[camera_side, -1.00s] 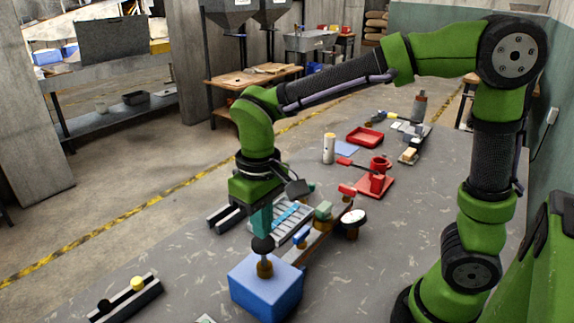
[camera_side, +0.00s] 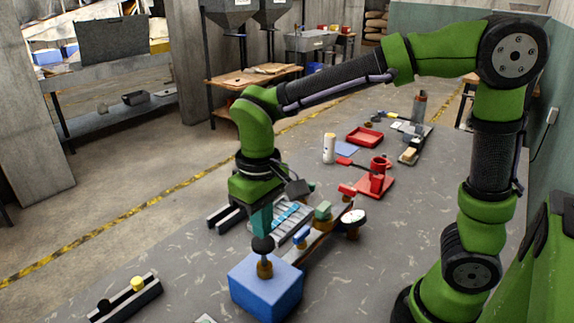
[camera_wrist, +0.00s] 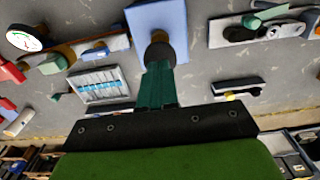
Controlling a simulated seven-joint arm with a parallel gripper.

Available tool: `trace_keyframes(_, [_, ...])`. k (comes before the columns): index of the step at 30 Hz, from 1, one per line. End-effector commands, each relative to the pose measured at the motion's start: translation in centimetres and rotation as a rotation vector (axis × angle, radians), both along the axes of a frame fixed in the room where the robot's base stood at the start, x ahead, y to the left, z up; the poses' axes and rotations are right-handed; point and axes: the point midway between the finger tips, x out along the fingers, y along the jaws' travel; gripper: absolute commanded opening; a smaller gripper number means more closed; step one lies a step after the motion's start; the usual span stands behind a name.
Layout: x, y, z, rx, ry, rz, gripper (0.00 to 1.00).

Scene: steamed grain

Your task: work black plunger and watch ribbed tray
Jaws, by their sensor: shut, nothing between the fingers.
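The black plunger (camera_side: 263,244) is a dark round knob on a brass-coloured collar, standing on top of a blue block (camera_side: 268,290). My gripper (camera_side: 262,234) points down with its teal fingers together, directly over the knob; the tips appear to touch it. In the wrist view my gripper (camera_wrist: 157,70) reaches the knob (camera_wrist: 159,52), with the blue block (camera_wrist: 176,18) beyond. The ribbed tray (camera_side: 280,232) is pale with ribs and a blue band across it, lying behind the block and partly hidden by my gripper. It shows whole in the wrist view (camera_wrist: 98,98).
A brown bar with a blue piece (camera_side: 302,236), a green block (camera_side: 323,210) and a white-faced dial (camera_side: 353,217) sits close right of the block. A dark rail with a yellow knob (camera_side: 138,284) is at front left. Red fixture (camera_side: 375,182) stands farther back. Front right tabletop is clear.

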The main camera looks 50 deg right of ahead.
Motion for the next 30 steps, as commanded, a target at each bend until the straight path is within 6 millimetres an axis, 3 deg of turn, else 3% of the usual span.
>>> trace_keyframes(12, [0.0,0.0,-0.2,0.000,0.001,0.000,0.00])
trace_keyframes(30, [0.0,0.0,-3.2,0.000,0.002,0.001,0.00])
